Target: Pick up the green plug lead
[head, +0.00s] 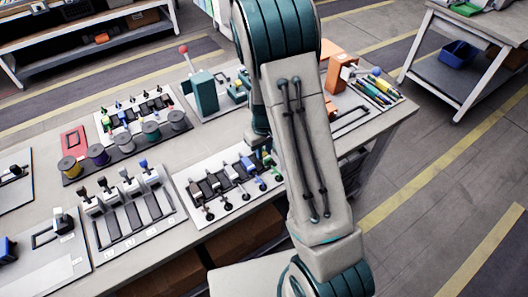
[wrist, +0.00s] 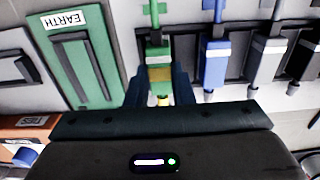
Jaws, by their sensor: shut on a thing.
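In the wrist view the green plug lead (wrist: 156,52) has a green body with a pale band and a yellowish part lower down. It is at the left end of a row of plug leads. My gripper (wrist: 159,92) has one dark finger on each side of the green plug lead and is shut on it. The lead's upper end still lies over the dark rack strip (wrist: 188,66). In the head view my arm hides most of the gripper and this end of the rack.
A green holder marked EARTH (wrist: 83,68) is on the left. In the head view, spools (head: 152,131) and lever switches (head: 120,195) crowd the bench.

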